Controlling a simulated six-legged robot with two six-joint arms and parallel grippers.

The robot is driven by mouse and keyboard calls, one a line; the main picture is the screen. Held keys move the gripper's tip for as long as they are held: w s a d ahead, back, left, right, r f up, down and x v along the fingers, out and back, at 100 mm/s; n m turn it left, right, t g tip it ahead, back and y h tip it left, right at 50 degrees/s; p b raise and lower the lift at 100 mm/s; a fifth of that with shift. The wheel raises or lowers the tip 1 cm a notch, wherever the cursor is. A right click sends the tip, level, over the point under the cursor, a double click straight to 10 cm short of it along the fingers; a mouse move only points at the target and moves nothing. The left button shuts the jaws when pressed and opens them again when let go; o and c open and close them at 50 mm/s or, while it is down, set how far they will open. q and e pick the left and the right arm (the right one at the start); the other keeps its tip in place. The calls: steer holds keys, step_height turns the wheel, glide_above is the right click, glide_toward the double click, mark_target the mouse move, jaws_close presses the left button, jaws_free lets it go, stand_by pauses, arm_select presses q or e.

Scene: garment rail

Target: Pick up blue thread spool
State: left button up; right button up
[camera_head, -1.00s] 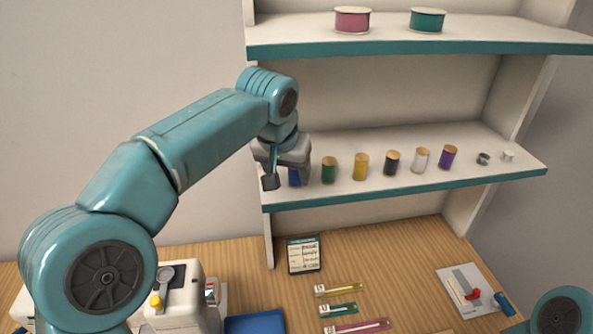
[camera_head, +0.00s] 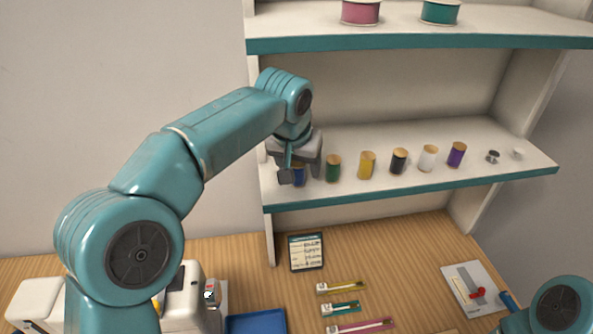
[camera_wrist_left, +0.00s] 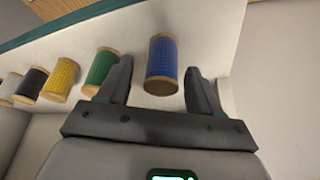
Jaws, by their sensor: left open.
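The blue thread spool (camera_wrist_left: 162,62) stands on the middle shelf (camera_head: 420,185) at the left end of a row of spools. In the left wrist view it shows between the two open fingers of my left gripper (camera_wrist_left: 158,85), with space visible on both sides. In the head view the blue spool (camera_head: 299,174) is partly hidden behind my left gripper (camera_head: 297,174). My right arm (camera_head: 560,312) shows only in part at the lower right, and its gripper is not seen.
The green spool (camera_wrist_left: 101,68) stands close beside the left finger in the wrist view. Yellow (camera_head: 367,165), black (camera_head: 399,160), white (camera_head: 428,158) and purple (camera_head: 456,154) spools continue the row. The upper shelf (camera_head: 420,43) holds pink and teal ribbon rolls.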

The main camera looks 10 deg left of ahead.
arm_select(q)
steer(key=shift+s+a, duration=0.1)
steer(key=shift+a, duration=0.25)
steer(key=shift+s+d+r, duration=0.25)
steer(key=shift+s+r, duration=0.05)
steer(key=shift+s, duration=0.35)
steer(key=shift+c, duration=0.5)
steer(key=shift+w+d, duration=0.1)
steer(key=shift+d, duration=0.2)
steer(key=c, duration=0.5)
steer(key=shift+w+f, duration=0.2)
steer(key=shift+w, duration=0.1)
steer(key=c, duration=0.4)
steer(key=shift+w+a+f, duration=0.1)
steer(key=shift+w+a, duration=0.05)
steer(key=shift+a, duration=0.2)
steer(key=shift+c, duration=0.2)
steer(key=shift+s, duration=0.3)
steer(key=shift+d, duration=0.2)
steer(key=shift+w, duration=0.15)
